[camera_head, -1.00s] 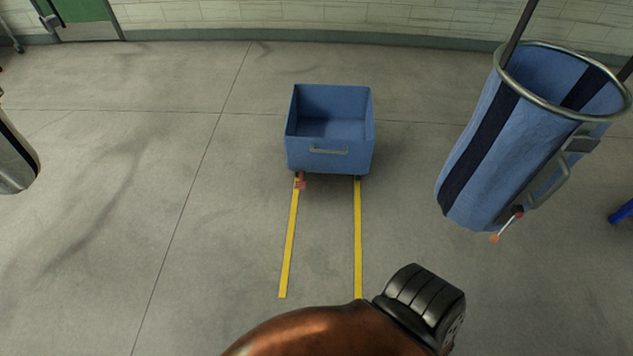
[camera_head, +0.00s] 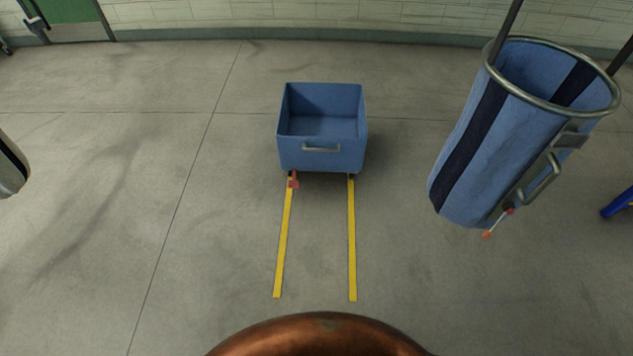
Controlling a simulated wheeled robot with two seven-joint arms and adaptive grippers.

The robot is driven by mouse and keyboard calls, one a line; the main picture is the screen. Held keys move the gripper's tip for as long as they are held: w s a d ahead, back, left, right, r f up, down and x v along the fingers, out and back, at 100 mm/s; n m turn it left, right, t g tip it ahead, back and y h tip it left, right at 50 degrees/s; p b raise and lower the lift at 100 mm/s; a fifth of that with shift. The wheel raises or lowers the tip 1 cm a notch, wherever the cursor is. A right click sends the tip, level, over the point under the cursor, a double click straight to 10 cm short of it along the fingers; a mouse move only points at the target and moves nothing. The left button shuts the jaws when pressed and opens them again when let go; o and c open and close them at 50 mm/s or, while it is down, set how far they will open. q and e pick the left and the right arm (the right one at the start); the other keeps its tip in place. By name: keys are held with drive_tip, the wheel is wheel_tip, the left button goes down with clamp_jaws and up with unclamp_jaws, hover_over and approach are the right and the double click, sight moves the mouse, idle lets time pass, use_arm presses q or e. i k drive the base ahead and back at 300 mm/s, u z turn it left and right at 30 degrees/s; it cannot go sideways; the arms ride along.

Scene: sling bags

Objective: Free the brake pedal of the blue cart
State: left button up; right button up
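The blue cart (camera_head: 322,157) is an open, empty box with a grey handle on its front face. It stands on the floor at the far end of two yellow lines. A small red pedal (camera_head: 293,181) sticks out low at its front left corner. Whether it is pressed down or raised is too small to tell. Neither gripper shows in the head view. A copper-coloured rounded part, likely mine, shows at the bottom edge, well short of the cart.
A blue sling bag (camera_head: 465,150) with dark stripes and a metal hoop hangs at the right. A similar bag's edge (camera_head: 10,165) shows at the left. Yellow floor lines (camera_head: 283,245) run toward me from the cart. The floor between is clear. A green door (camera_head: 68,18) is at the back left.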

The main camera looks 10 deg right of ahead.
sight(291, 183)
drive_tip(key=z, duration=0.05)
drive_tip(key=i, duration=1.2)
drive_tip(key=z, duration=0.45)
drive_tip(key=i, duration=0.65)
drive_tip(key=z, duration=0.25)
